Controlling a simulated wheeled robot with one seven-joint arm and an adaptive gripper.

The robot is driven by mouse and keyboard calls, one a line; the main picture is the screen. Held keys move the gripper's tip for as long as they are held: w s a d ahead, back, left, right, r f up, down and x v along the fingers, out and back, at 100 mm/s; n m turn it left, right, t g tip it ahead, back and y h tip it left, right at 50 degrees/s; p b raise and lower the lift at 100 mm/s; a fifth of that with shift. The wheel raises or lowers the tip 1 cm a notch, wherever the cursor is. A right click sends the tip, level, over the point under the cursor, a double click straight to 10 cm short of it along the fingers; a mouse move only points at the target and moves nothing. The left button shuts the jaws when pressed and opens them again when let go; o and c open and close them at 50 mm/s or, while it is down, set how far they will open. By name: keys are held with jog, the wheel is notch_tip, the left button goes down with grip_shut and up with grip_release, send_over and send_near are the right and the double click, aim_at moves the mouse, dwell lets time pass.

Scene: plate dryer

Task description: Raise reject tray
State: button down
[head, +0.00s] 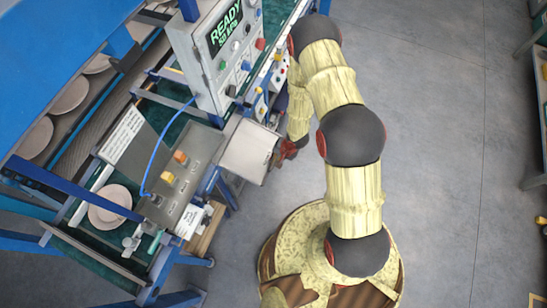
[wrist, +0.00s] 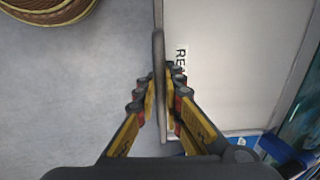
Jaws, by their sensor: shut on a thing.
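The reject tray (head: 246,155) is a light grey, flat-bottomed tray on the side of the blue machine, beside the conveyor. In the wrist view its pale surface (wrist: 235,60) fills the upper right, with a label partly reading "RE". My gripper (head: 283,150) is at the tray's outer right edge. The fingers cover part of the label.
A control panel (head: 226,45) reading "READY" stands above the tray. Plates (head: 110,205) lie on the conveyor at left. A plate with orange and yellow switches (head: 168,178) is left of the tray. Grey floor (head: 440,120) is clear at right.

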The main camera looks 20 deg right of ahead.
notch_tip(320, 180, up, 5)
jog(key=p, duration=0.4)
jog(key=shift+a+r, duration=0.15)
jog(key=shift+r, duration=0.05)
jog(key=shift+w+a+r+p, duration=0.15)
jog(key=shift+r+p, duration=0.55)
jog(key=shift+p, duration=0.1)
jog(key=shift+w+r, duration=0.25)
jog(key=c, duration=2)
grip_release()
jog(key=shift+o, duration=0.2)
jog(key=v, duration=1.2)
jog(key=shift+s, duration=0.2)
